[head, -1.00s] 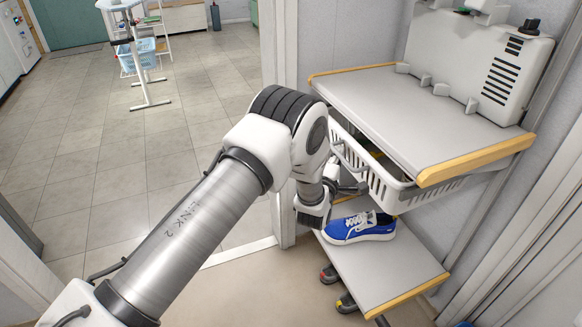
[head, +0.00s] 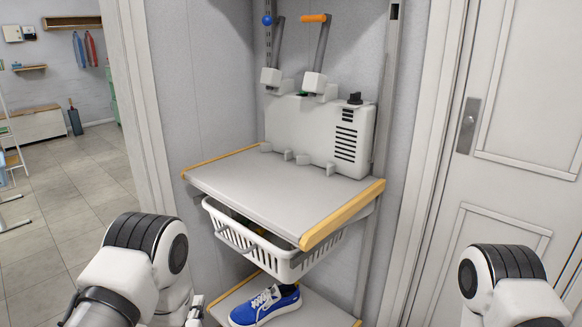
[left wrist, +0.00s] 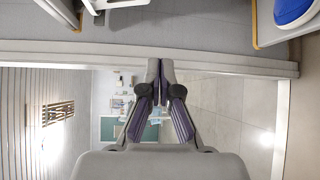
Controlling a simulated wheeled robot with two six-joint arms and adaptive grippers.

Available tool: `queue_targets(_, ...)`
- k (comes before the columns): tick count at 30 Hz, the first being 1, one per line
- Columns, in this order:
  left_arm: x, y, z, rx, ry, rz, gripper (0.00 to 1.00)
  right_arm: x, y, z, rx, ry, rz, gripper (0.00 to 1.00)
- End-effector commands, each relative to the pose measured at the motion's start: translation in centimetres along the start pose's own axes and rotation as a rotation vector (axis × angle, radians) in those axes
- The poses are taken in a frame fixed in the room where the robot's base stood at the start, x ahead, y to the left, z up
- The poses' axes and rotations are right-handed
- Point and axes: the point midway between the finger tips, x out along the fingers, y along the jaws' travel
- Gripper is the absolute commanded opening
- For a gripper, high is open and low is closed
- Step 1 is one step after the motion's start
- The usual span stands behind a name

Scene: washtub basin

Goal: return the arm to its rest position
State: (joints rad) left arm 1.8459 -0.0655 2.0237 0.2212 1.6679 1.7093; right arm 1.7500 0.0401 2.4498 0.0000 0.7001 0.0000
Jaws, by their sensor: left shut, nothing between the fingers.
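My left arm comes in at the lower left of the head view, folded back beside the shelf unit. A small part of my left gripper (head: 194,312) shows at the bottom edge, left of the blue shoe. In the left wrist view, the left gripper's (left wrist: 160,68) fingertips meet, with nothing between them. My right arm (head: 505,282) shows at the lower right of the head view, but its gripper is out of view.
A shelf unit with a grey top board (head: 270,195) stands ahead between my arms. A white basket (head: 275,250) hangs beneath it. A blue shoe (head: 265,305) rests on the lower board. A white door (head: 520,130) is at right; open floor (head: 65,200) is at left.

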Motion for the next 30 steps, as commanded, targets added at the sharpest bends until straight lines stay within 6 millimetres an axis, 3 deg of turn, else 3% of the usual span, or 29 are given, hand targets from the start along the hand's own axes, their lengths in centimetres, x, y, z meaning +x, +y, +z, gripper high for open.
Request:
queue_targets(3,-5.9,-8.0,-2.9,0.206,0.002,-0.346,0.0,0.0,0.0,0.0,0.0,0.0,0.0,0.4)
queue_targets(6,-12.7,-13.7,-4.5,0.481,-0.106,-0.664,0.0,0.0,0.0,0.0,0.0,0.0,0.0,0.4)
queue_targets(9,-19.5,-17.1,-5.5,0.74,-0.305,-0.92,0.0,0.0,0.0,0.0,0.0,0.0,0.0,0.4)
queue_targets(12,-25.6,-18.6,-5.9,0.96,-0.561,-1.095,0.0,0.0,0.0,0.0,0.0,0.0,0.0,0.4)
queue_targets(16,-31.1,-19.2,-6.0,1.181,-0.905,-1.195,0.0,0.0,0.0,0.0,0.0,0.0,0.0,0.4)
queue_targets(20,-33.6,-19.4,-6.1,1.369,-1.204,-1.173,0.0,0.0,0.0,0.0,0.0,0.0,0.0,0.4)
queue_targets(22,-33.8,-15.8,-5.8,1.391,-1.219,-1.157,0.0,-3.5,0.0,0.1,0.0,-0.002,0.0,0.4)
queue_targets(30,-34.4,-6.8,-5.1,1.39,-1.213,-1.157,0.0,-12.6,-0.1,0.0,0.0,0.0,0.0,0.4)
